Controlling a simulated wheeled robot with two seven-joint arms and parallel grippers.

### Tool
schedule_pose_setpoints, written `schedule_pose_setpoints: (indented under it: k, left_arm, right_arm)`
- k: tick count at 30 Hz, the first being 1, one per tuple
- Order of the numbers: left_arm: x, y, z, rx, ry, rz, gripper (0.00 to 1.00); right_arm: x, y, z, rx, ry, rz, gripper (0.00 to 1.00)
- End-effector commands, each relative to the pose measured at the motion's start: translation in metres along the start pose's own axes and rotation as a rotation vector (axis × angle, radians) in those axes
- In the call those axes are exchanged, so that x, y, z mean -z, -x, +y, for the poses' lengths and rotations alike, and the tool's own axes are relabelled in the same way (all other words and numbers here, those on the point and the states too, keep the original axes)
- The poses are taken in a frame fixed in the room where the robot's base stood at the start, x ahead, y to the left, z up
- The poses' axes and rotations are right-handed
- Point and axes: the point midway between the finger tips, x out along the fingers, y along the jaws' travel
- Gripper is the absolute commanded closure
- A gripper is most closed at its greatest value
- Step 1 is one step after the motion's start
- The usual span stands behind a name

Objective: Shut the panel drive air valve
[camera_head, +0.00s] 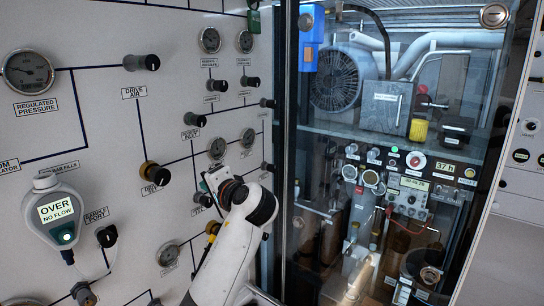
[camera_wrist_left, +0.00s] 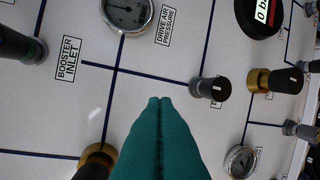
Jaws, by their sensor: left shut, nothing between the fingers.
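The drive air valve is a black knob (camera_head: 141,62) on the white panel at the upper left in the head view, above a DRIVE AIR label (camera_head: 133,92). Its open or shut position cannot be read. My left gripper (camera_head: 209,181) is in front of the panel, lower and to the right of that knob, its fingers mostly hidden by my wrist. In the left wrist view its teal fingers (camera_wrist_left: 160,102) are pressed together and empty, pointing at bare panel between pipe lines. A black knob (camera_wrist_left: 212,89) is to their right, apart from them. My right gripper is not in view.
A brass-collared knob (camera_head: 153,173) and a gauge (camera_head: 217,147) stick out near my left gripper. A grey handheld display reading OVER NO FLOW (camera_head: 55,212) hangs at the lower left. A glass-fronted equipment cabinet (camera_head: 380,130) stands to the right.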

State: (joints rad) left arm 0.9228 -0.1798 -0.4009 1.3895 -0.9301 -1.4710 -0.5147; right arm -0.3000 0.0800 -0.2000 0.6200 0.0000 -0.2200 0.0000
Motion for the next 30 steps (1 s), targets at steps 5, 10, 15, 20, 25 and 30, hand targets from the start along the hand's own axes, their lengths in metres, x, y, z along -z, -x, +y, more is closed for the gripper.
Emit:
schedule_pose_setpoints:
  k: [5, 10, 15, 20, 25, 30]
  left_arm:
    - [-0.004, 0.037, 0.081, -0.094, 0.067, 0.031, 1.00]
    - [0.003, 0.080, 0.152, -0.177, 0.146, 0.072, 1.00]
    - [0.015, 0.119, 0.205, -0.233, 0.225, 0.107, 1.00]
    - [0.025, 0.143, 0.232, -0.260, 0.275, 0.127, 1.00]
    - [0.030, 0.149, 0.242, -0.269, 0.294, 0.136, 1.00]
    - [0.033, 0.133, 0.246, -0.269, 0.293, 0.140, 1.00]
  right_arm:
    - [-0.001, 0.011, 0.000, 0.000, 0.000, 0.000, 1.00]
    - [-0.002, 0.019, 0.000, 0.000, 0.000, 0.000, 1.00]
    - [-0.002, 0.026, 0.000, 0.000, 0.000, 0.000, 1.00]
    - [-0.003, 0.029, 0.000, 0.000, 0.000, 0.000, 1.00]
    - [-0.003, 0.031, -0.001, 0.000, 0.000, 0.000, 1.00]
    - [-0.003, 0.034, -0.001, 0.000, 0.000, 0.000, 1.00]
